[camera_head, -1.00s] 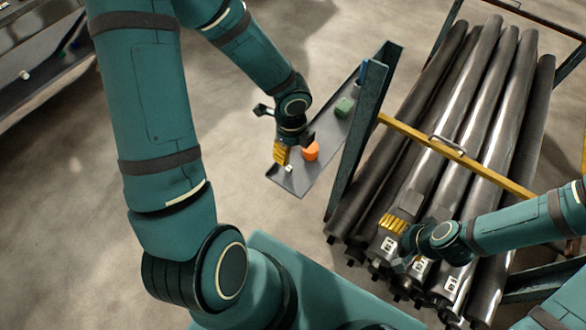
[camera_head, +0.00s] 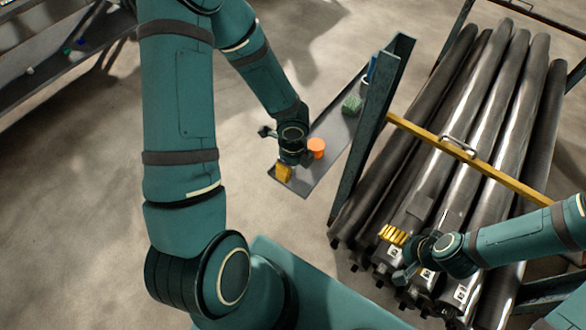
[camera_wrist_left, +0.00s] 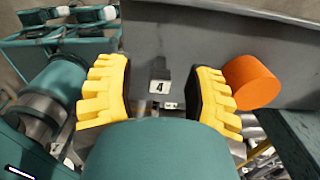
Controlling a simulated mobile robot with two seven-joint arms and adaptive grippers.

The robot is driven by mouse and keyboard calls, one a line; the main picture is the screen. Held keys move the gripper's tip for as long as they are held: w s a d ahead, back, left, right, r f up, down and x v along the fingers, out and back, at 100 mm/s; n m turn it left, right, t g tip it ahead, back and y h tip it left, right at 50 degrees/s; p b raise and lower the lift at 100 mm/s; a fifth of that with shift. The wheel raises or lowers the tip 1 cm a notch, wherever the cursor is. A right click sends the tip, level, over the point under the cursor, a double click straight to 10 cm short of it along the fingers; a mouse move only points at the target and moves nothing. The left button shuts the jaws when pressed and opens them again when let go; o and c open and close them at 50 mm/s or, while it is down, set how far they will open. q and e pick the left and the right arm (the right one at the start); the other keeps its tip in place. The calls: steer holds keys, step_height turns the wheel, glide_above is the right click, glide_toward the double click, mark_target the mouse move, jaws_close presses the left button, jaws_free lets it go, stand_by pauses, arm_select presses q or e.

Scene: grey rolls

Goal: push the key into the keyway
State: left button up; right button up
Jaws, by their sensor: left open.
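A small dark block with a white label "4" (camera_wrist_left: 159,78), which looks like the key, stands on the grey tray in the left wrist view. It shows between the yellow pads of my open left gripper (camera_wrist_left: 160,98), apart from both. In the head view my left gripper (camera_head: 284,173) is low over the near end of the tray and hides the block. The grey rolls (camera_head: 470,160) lie in a rack at right, with white labels on several near ends. I cannot make out the keyway. My right gripper (camera_head: 398,252) is at these near ends; its jaw opening is unclear.
The tray (camera_head: 300,187) also carries an orange cylinder (camera_head: 317,148), close to my left gripper, and a green block (camera_head: 352,104). The floor left of the tray is clear.

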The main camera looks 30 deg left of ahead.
arm_select(q)
jaws_close()
stand_by(0.7)
